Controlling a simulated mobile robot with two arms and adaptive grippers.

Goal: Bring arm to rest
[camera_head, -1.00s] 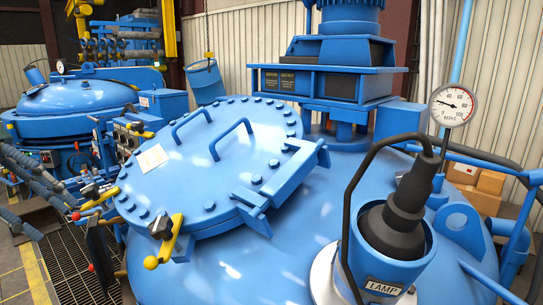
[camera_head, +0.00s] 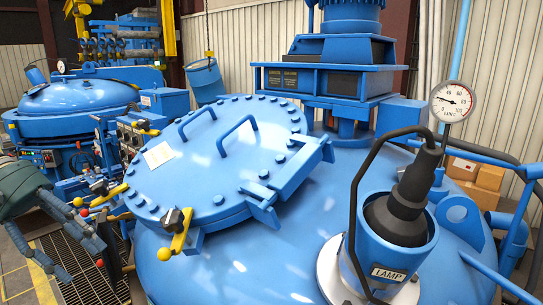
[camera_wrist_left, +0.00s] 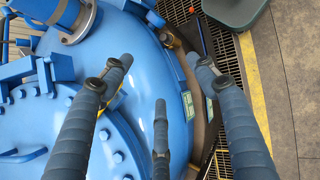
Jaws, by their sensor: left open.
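My left gripper (camera_head: 70,258) is at the left edge of the head view, with a dark green palm and grey-blue wrapped fingers pointing down and to the right. It is open and empty, over the floor grating to the left of the big blue vessel. In the left wrist view the open fingers (camera_wrist_left: 160,70) are spread, with the vessel (camera_wrist_left: 120,120) and the grating beyond them. My right gripper is not in view.
The blue vessel (camera_head: 300,220) with its bolted round hatch (camera_head: 215,155) fills the middle. A yellow-handled clamp (camera_head: 180,235) sticks out at the hatch's near edge. A lamp (camera_head: 390,225) and a gauge (camera_head: 453,100) stand at right. A second vessel (camera_head: 75,97) is behind left.

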